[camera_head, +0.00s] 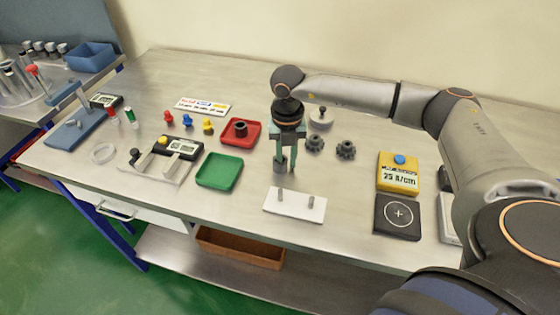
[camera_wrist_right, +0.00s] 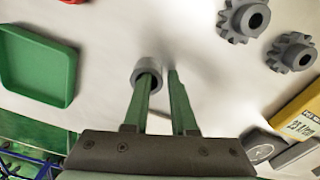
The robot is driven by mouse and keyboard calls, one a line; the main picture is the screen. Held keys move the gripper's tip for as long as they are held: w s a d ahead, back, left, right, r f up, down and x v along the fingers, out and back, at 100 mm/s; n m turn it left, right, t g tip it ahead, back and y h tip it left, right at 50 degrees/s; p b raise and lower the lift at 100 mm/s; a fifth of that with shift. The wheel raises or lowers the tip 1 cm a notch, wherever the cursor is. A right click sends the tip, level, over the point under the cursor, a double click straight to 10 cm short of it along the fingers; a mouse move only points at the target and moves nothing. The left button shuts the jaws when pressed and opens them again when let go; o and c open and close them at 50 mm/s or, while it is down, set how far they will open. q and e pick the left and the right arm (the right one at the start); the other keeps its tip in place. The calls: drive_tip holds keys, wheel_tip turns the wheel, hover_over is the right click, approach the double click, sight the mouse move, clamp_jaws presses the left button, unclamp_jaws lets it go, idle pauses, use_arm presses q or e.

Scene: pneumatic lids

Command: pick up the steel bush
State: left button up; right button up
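In the wrist view one fingertip overlaps the bush's opening, and the other is just to the right of the bush with a small gap. I cannot tell whether the first finger is inside the bore or in front of it. My left gripper is not in view.
A green tray (camera_head: 219,172) and a red tray with a dark ring (camera_head: 255,138) lie to the left. Two dark gears (camera_head: 346,150) are close on the right. A yellow meter (camera_head: 398,174) and a black pad (camera_head: 398,216) stand further right.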

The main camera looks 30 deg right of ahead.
drive_tip(key=shift+f, duration=0.15)
clamp_jaws()
idle(1.4)
